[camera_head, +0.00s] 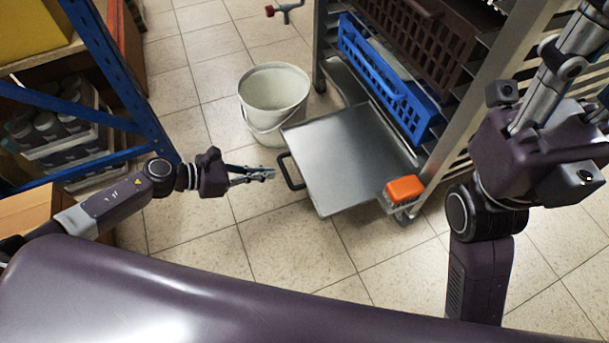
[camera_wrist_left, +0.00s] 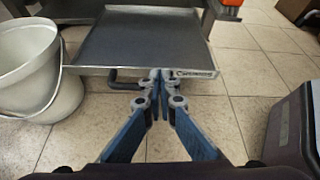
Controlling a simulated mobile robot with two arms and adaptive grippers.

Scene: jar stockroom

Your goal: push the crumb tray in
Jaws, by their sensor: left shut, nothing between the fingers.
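The crumb tray (camera_head: 345,155) is a flat grey metal tray that sticks out of the bottom of a metal rack, with a black handle (camera_head: 290,171) on its near left edge. My left gripper (camera_head: 270,174) is shut and empty, its fingertips just left of the handle. In the left wrist view the shut fingertips (camera_wrist_left: 161,74) overlap the tray's front edge (camera_wrist_left: 195,73), and the handle shows partly behind them. I cannot tell whether they touch. The tray (camera_wrist_left: 140,38) looks empty there. My right arm shows at the right, but its fingers are not clearly in sight.
A white bucket (camera_head: 273,98) stands on the tiled floor close beside the tray's left edge. An orange block (camera_head: 404,189) is at the tray's right corner. The rack holds a blue crate (camera_head: 385,80) and a brown crate (camera_head: 420,35). A blue-framed shelf (camera_head: 115,75) with jars stands left.

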